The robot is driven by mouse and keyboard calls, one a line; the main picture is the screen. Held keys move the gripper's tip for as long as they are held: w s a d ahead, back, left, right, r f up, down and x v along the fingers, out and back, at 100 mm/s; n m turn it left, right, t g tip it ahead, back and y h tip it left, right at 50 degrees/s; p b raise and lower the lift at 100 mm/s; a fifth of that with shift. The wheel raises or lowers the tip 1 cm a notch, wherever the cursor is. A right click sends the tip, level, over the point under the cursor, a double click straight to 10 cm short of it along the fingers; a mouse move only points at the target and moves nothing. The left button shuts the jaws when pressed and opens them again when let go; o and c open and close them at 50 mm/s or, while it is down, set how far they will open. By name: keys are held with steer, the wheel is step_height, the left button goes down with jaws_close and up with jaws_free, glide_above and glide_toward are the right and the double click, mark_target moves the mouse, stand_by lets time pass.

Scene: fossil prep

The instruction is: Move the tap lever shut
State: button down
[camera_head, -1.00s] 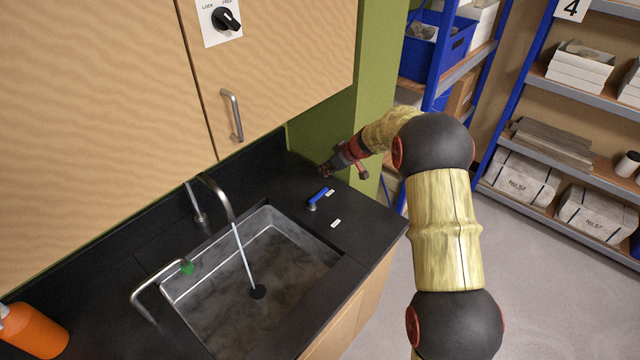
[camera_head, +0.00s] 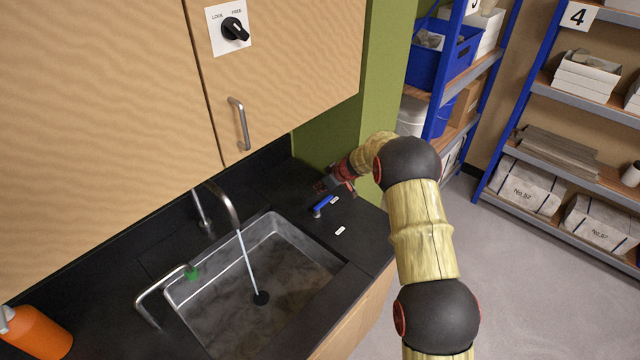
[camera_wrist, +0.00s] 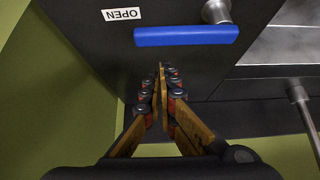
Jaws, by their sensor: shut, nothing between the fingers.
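My gripper (camera_head: 323,187) is just behind the lever. In the wrist view my gripper (camera_wrist: 163,68) is shut and empty, fingertips close to the lever with a small gap showing. A water stream (camera_head: 245,259) falls from the curved spout (camera_head: 226,200).
The metal sink (camera_head: 290,238) lies left of the lever. A green-tipped tap (camera_head: 191,272) and an orange bottle (camera_head: 36,333) stand left. A green wall (camera_head: 330,140) and cupboard (camera_head: 290,60) are close behind.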

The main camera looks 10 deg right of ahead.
steer(key=shift+s+d+r, duration=0.2)
steer(key=shift+s+d, duration=0.15)
steer(key=shift+s, duration=0.15)
steer(key=shift+s+d+r, duration=0.15)
steer(key=shift+s+d, duration=0.2)
steer(key=shift+s, duration=0.1)
steer(key=shift+s+d+f, duration=0.15)
steer(key=shift+s+d, duration=0.1)
steer(key=shift+s, duration=0.05)
